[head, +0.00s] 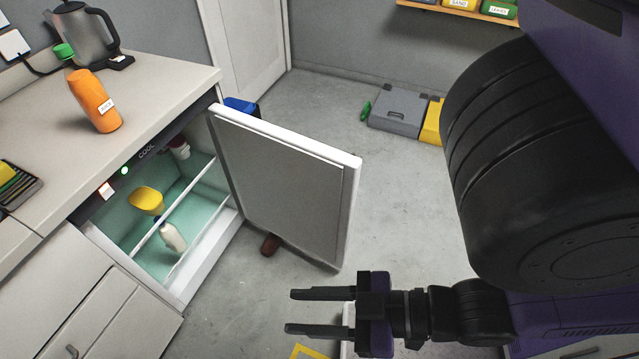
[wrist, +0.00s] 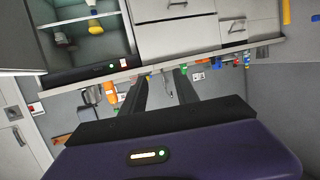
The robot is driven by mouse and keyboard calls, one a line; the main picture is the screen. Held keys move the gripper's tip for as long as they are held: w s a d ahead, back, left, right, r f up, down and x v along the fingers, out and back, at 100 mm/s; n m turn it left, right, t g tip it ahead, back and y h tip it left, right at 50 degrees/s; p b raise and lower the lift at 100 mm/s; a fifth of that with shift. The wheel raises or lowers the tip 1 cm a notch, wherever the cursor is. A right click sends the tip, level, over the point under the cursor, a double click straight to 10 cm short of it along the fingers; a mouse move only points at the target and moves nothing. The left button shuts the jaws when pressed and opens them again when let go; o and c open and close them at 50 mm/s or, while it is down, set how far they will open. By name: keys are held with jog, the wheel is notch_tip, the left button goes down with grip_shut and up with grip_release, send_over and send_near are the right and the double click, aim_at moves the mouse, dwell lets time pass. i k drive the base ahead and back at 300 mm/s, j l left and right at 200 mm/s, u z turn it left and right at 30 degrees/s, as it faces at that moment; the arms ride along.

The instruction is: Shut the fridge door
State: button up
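The fridge (head: 180,220) is built in under the counter and stands open, with its inside showing. Its door (head: 285,185) is swung wide out to the right, its inner face towards me. Inside are a yellow-topped item (head: 147,200) and a white bottle (head: 172,236) on the shelves. My gripper (head: 290,312) is open and empty, in front of the door's lower free corner and apart from it in the picture. In the wrist view the open fridge (wrist: 85,38) is at upper left, and my gripper's fingers (wrist: 160,88) point towards the cabinets.
The counter (head: 150,95) holds an orange juice bottle (head: 95,100) and a kettle (head: 85,35). A brown object (head: 270,244) lies on the floor by the door. Grey (head: 398,108) and yellow (head: 433,122) boxes stand at the back.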

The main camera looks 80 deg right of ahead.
aim_at(302, 190)
jog(key=k+l, duration=0.2)
jog(key=l, duration=0.25)
jog(key=k+l+u, duration=0.15)
jog(key=l, duration=0.25)
jog(key=k+l, duration=0.3)
jog(key=k+l+u, duration=0.1)
jog(key=l, duration=0.4)
jog(key=k+l, duration=0.45)
jog(key=l, duration=0.35)
jog(key=k+l+u, duration=0.1)
jog(key=l, duration=0.35)
jog(key=k+l, duration=0.1)
jog(key=l, duration=0.3)
jog(key=k+l+u, duration=0.1)
jog(key=l, duration=0.35)
jog(key=k+j+z, duration=0.1)
jog(key=z, duration=0.25)
